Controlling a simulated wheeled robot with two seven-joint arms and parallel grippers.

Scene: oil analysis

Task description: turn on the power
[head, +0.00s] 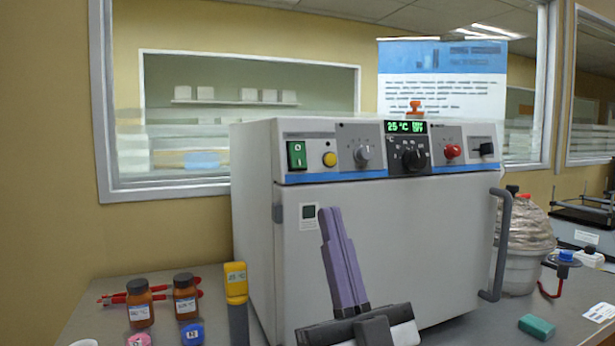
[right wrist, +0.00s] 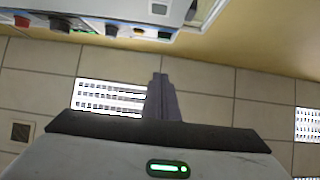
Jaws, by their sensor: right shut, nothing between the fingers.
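The oven-like grey box (head: 390,240) stands on the bench with a control panel along its top front. A green power rocker switch (head: 296,154) is at the panel's left end, beside a yellow button (head: 329,159). The lit display (head: 405,127) reads 25 °C with smaller green text beside it. My right gripper (head: 331,211) is in front of the door, below and right of the switch, its purple fingers together and empty. In the right wrist view the fingers (right wrist: 158,78) point toward the box's panel edge at the top, apart from it. My left gripper is out of view.
Brown bottles (head: 140,303) and a yellow-topped device (head: 236,284) stand left of the box. A grey door handle (head: 500,245) juts out at the right. A wrapped container (head: 524,240) and a green block (head: 537,327) are further right.

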